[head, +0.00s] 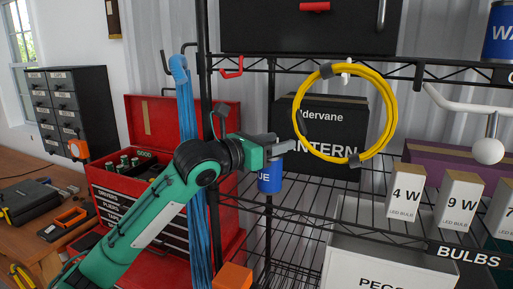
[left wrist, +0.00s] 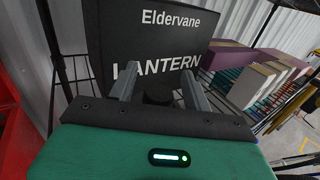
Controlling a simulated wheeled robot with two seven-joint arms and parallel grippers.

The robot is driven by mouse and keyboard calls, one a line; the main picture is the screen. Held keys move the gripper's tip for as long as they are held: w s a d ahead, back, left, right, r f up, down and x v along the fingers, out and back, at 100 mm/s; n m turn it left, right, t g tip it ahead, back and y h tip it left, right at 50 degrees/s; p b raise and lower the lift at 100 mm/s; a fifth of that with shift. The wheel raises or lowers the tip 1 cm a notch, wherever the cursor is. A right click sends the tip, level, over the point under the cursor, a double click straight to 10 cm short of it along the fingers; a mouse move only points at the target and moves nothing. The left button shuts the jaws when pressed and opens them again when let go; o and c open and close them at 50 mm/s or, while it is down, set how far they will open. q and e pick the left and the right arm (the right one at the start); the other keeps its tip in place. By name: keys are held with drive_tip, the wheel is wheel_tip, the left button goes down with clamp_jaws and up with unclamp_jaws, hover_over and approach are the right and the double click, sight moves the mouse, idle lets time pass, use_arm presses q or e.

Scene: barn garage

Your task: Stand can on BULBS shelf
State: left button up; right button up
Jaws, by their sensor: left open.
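A blue can (head: 270,179) with white letters ending in "UE" is upright at the left end of the wire shelf. The BULBS label (head: 468,255) is on this shelf's front edge, at the right. My left gripper (head: 280,146) is open, with its fingers at the top of the can, partly hiding it. In the left wrist view the fingers (left wrist: 160,92) are apart, with a dark round shape between them; I cannot tell whether it is the can's top. The can's base contact is too small to tell. My right gripper is not in view.
A dark LANTERN box (head: 338,170) stands behind the can. A yellow cable coil (head: 390,110) hangs in front of it. Several bulb boxes (head: 403,193) stand at the right. Bare wire shelf lies between. A grey PEGS bin (head: 375,262) is below; blue rope (head: 188,120) hangs left.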

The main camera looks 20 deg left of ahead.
use_arm(q)
drive_tip(key=b+v, duration=0.4)
drive_tip(key=v, duration=0.7)
drive_tip(key=shift+s+a, duration=0.2)
drive_tip(key=shift+s, duration=0.1)
drive_tip(key=shift+f, duration=0.1)
